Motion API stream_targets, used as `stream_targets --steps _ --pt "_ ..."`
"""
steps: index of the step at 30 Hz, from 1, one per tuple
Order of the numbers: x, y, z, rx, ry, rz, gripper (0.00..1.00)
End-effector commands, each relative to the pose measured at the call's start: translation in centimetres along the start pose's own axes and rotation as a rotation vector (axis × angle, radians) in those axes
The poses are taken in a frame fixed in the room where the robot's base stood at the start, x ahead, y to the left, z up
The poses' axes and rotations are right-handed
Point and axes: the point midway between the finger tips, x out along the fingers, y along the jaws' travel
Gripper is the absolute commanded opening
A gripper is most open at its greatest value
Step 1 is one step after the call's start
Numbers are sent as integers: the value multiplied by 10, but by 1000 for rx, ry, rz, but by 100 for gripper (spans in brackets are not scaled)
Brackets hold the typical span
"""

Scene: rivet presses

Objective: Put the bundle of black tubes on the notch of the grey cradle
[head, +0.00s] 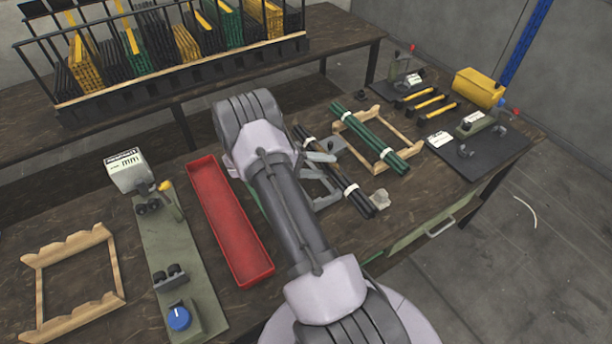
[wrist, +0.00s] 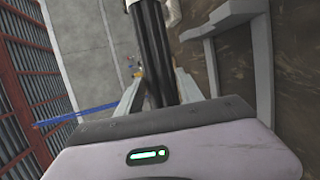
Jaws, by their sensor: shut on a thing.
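The bundle of black tubes (head: 353,190) has pale bands and runs diagonally, right of my arm in the head view. My gripper (head: 322,178) is shut on it near its middle, partly hidden by my wrist. In the wrist view the black tubes (wrist: 154,50) pass between the two fingers of my gripper (wrist: 160,88). I cannot tell whether the bundle touches the cradle.
A wooden cradle (head: 408,140) holding green tubes (head: 370,138) is just right. A red tray (head: 205,190), a press (head: 165,250) and an empty wooden cradle (head: 38,290) are left. Yellow-handled tools (head: 425,102) and another press (head: 470,125) are at far right.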

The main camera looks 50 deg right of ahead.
Motion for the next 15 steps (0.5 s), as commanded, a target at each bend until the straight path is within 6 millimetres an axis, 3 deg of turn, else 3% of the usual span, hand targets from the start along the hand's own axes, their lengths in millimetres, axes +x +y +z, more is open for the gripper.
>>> stream_targets --steps 3,7,11,15 --pt "-23 -12 -13 3 3 1 0" --pt "-39 -17 -21 3 1 1 0" --pt "-42 -22 -24 1 -1 0 0" --pt "-34 -46 -26 0 -2 1 0"
